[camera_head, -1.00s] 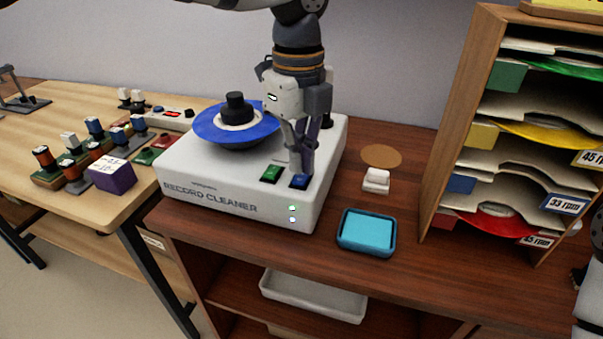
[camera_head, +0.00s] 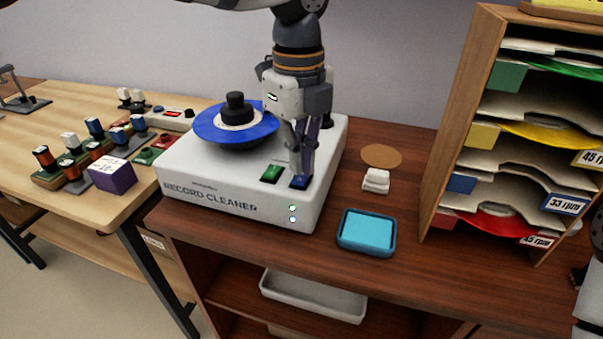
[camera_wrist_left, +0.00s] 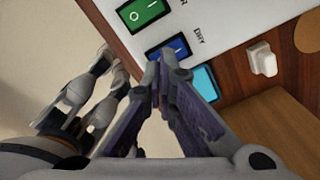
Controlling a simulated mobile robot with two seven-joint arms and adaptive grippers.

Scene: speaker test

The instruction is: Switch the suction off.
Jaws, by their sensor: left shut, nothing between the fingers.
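The white record cleaner (camera_head: 215,195) stands on the brown cabinet with a blue disc on top. Its front right corner has a green switch (camera_head: 271,174) and a blue switch (camera_head: 299,182). In the left wrist view, the green switch (camera_wrist_left: 143,12) shows a white ring mark, and the blue switch (camera_wrist_left: 168,49) sits beside the word DRY. My left gripper (camera_head: 302,171) points down, shut and empty, with its fingertips at the blue switch and partly covering it. I cannot tell whether they touch it.
A cyan tray (camera_head: 367,232), a white block-like item (camera_head: 376,180) and a cork disc (camera_head: 381,156) lie to the right. A wooden record rack (camera_head: 455,125) stands further right. A light wooden table (camera_head: 60,200) with spools stands left.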

